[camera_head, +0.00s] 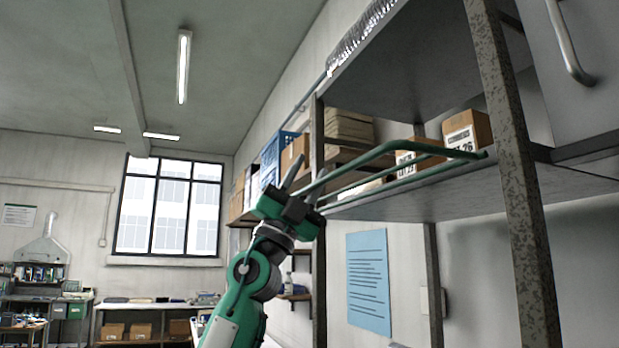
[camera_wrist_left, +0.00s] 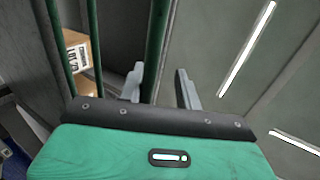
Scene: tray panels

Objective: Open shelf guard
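The shelf guard (camera_head: 345,172) is a green bar frame along the front of the metal shelf (camera_head: 420,196). Its upper bar reaches out from the shelf front and bends back to the right post. My left gripper (camera_head: 308,170) is raised at the guard's left end, fingers pointing up. In the left wrist view its two fingers (camera_wrist_left: 160,85) are apart, and a green guard bar (camera_wrist_left: 157,40) runs between them with gaps visible. I cannot tell how deep the bar sits between the fingers. My right gripper is in neither view.
Cardboard boxes (camera_head: 467,130) stand on the shelf behind the guard. A speckled metal post (camera_head: 515,170) rises at right and another post (camera_head: 318,250) stands beside my left arm. A blue sheet (camera_head: 368,282) hangs on the wall below. Open room lies left of the arm.

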